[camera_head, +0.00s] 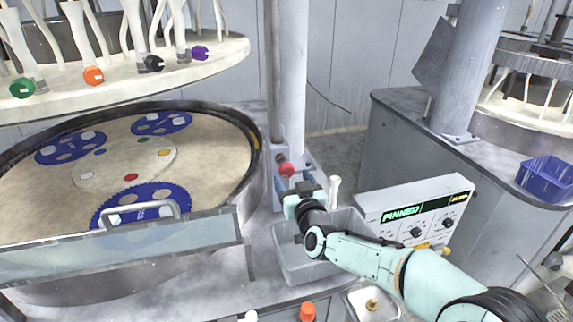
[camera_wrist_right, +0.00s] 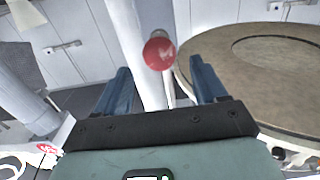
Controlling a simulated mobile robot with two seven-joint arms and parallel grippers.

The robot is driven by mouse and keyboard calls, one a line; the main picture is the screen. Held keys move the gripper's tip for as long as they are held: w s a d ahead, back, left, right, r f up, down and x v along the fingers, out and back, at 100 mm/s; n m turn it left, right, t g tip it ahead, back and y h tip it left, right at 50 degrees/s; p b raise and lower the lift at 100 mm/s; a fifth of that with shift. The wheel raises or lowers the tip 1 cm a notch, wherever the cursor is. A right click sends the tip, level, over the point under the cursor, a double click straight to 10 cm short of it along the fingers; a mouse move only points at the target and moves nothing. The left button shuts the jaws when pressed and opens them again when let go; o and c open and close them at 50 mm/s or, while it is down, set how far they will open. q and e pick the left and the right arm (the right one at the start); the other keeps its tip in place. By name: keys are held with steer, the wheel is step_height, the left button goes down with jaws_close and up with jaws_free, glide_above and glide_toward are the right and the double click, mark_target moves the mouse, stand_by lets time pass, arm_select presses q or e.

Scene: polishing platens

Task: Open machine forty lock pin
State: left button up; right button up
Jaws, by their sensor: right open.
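The lock pin shows as a round red knob (camera_head: 286,169) on a grey bracket at the foot of the white column, right of the round platen. In the right wrist view the red knob (camera_wrist_right: 159,53) appears just beyond and between the fingertips. My right gripper (camera_head: 297,188) is close to the knob on its near side. In the wrist view its two blue fingers (camera_wrist_right: 161,74) are spread, with nothing held between them. The control box (camera_head: 415,212) shows "PINNED" in green. My left gripper is not in view.
The platen (camera_head: 110,170) with blue carriers lies at the left, behind a clear guard (camera_head: 120,247). An upper plate (camera_head: 130,78) hangs above it. A grey bin (camera_head: 290,262) stands below my right wrist. A blue basket (camera_head: 546,178) sits on the right-hand machine.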

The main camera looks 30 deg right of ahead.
mark_target(289, 172)
steer(key=p+x, duration=0.1)
steer(key=x, duration=0.3)
steer(key=shift+w+r, duration=0.15)
steer(key=shift+w, duration=0.2)
steer(key=shift+w+d+p, duration=0.2)
steer(key=shift+w+p, duration=0.1)
steer(key=shift+w, duration=0.35)
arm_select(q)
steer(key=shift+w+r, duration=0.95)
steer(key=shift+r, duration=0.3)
